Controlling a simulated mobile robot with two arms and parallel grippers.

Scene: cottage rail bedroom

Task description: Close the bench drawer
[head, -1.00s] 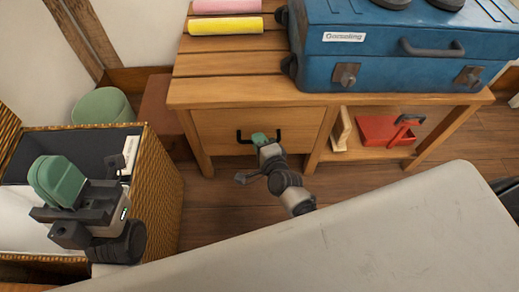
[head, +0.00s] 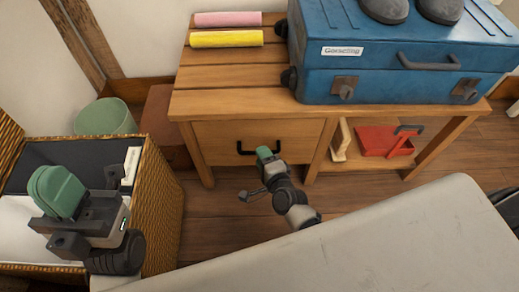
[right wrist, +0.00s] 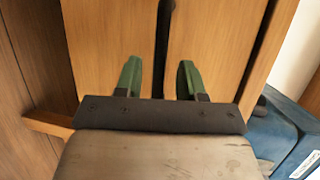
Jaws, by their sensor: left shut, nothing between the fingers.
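The wooden bench (head: 225,104) has a drawer with a plain front (head: 220,138) and a black bar handle (head: 243,149). The drawer front looks about flush with the bench frame. My right gripper (head: 265,153) is just in front of the handle in the head view. In the right wrist view, its green fingers (right wrist: 158,79) are open and apart, with the black handle (right wrist: 164,45) ahead in the gap between them. They hold nothing. My left gripper (head: 58,190) is shut and empty above the wicker basket, far from the drawer.
A blue case (head: 400,82) with dark shoes on it stands on the bench top beside pink (head: 228,19) and yellow (head: 212,39) rolls. A red tray (head: 380,142) sits on the open lower shelf. The wicker basket (head: 163,205) stands at left. Floor before the drawer is clear.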

